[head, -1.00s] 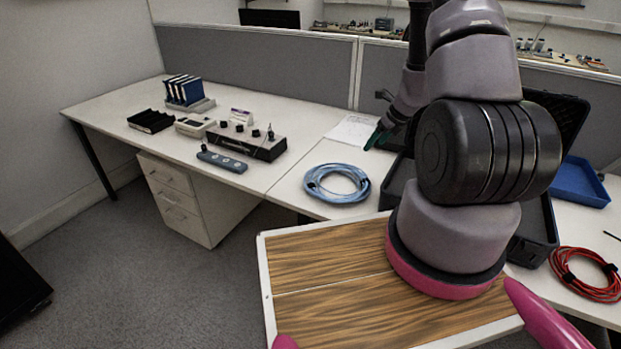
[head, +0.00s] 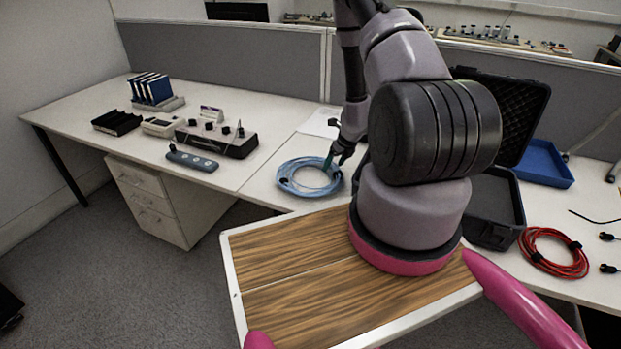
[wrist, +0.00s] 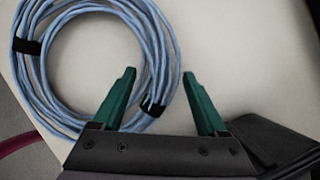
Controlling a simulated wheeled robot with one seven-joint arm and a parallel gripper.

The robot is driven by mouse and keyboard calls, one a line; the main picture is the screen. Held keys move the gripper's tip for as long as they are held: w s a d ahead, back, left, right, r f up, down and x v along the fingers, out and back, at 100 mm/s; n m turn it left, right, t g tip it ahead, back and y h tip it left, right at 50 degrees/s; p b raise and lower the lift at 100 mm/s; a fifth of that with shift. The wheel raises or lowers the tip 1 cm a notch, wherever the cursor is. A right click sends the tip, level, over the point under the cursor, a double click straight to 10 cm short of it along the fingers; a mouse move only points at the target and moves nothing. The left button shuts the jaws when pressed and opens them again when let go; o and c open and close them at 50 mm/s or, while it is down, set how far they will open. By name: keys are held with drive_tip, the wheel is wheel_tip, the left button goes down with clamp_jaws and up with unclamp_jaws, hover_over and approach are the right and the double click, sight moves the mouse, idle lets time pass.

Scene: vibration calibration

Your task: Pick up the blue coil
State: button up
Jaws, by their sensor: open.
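The blue coil (head: 290,178) lies flat on the white desk, left of my arm in the head view. In the wrist view the coil (wrist: 163,45) fills the upper left, with black straps around it. My gripper (head: 333,163) is over the coil's right side in the head view. In the wrist view my gripper (wrist: 162,82) is open, with two green fingers apart. The left finger overlaps the inside of the ring and the right finger is outside it, with the coil's right side between them. I cannot tell the height of the fingertips above the desk.
A red coil (head: 535,259) lies on the desk at the right. An open black case (head: 497,235) and a blue tray (head: 545,165) are behind it. A grey control box (head: 232,145) and a power strip (head: 192,161) sit left of the blue coil.

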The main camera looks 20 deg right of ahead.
drive_tip(key=shift+w+f, duration=0.25)
drive_tip(key=shift+f, duration=0.4)
clamp_jaws()
drive_tip(key=shift+r, duration=0.1)
idle(0.8)
